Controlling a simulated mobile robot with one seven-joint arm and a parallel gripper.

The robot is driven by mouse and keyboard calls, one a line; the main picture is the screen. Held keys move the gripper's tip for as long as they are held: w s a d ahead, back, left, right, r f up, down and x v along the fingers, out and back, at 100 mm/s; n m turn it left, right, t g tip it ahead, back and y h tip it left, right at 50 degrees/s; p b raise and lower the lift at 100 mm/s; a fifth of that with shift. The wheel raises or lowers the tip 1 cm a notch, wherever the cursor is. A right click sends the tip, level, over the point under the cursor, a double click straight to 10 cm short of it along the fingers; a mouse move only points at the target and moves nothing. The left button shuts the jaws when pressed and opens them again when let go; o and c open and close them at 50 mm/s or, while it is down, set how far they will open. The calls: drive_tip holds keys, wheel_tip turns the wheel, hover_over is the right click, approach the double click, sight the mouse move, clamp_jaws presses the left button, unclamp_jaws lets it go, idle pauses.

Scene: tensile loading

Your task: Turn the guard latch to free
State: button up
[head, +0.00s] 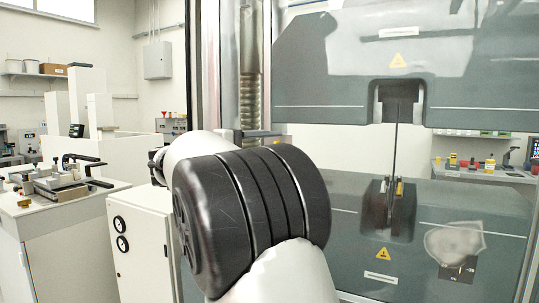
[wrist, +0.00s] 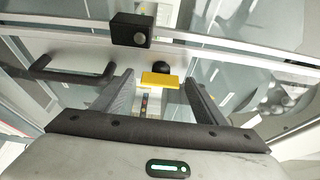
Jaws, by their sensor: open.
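In the wrist view my gripper (wrist: 159,77) is open, its two dark fingers spread apart. A yellow bar (wrist: 160,81), which looks like the guard latch's lever, shows between the fingertips, lying crosswise. I see a gap on each side of it, and no clear contact. A round black knob (wrist: 161,67) sits just behind it, on a pale metal rail. A strip with small coloured marks (wrist: 145,103) shows below the yellow bar. In the head view my arm blocks the latch and my gripper.
A black block (wrist: 132,30) is fixed on the guard frame above the latch. A black handle (wrist: 72,70) is at the left. Behind the clear guard stands the grey testing machine (head: 455,95) with a thin vertical specimen (head: 394,150). A bench (head: 60,205) with a fixture is at the left.

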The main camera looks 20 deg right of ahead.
drive_tip(key=p+v, duration=0.1)
drive_tip(key=v, duration=1.6)
drive_tip(key=shift+s+a+p, duration=0.2)
drive_tip(key=shift+p, duration=0.1)
